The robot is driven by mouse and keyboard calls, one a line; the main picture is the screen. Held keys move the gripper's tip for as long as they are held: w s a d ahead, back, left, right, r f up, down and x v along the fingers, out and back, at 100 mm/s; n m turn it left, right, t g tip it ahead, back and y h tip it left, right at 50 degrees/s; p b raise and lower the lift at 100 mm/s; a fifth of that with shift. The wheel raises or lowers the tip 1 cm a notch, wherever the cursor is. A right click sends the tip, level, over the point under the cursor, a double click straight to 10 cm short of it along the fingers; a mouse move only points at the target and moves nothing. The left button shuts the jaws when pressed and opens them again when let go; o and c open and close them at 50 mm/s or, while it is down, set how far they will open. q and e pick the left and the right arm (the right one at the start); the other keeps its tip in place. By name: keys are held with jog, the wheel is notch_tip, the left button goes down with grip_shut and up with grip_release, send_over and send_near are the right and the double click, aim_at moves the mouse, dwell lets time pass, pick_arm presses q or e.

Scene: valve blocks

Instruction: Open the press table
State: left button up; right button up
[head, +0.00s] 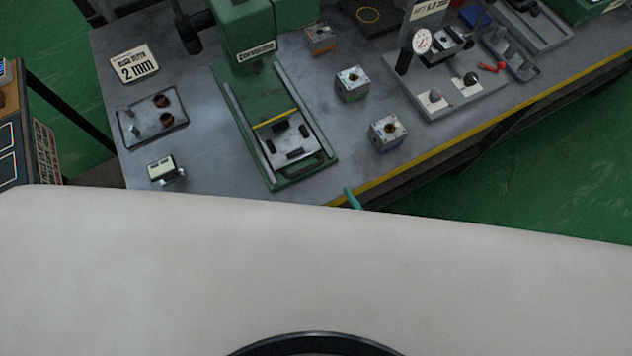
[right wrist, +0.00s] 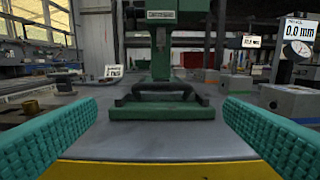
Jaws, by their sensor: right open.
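The green press (head: 248,30) stands on the grey workbench with two rails running toward the near edge. Its press table (head: 288,135), a grey plate with dark fittings, lies between the rails near their front end, with a yellow strip behind it. In the head view only one teal fingertip (head: 353,199) shows. My left gripper is out of view.
Several valve blocks (head: 352,84) stand right of the press. A dial gauge stand (head: 422,42) is farther right. A tray with copper parts (head: 152,118), a "2 mm" sign (head: 135,65) and a small display (head: 165,170) are left. The bench edge is yellow-striped (head: 420,158).

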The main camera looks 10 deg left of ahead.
jog(key=shift+b+v, duration=0.3)
jog(key=shift+v, duration=1.9)
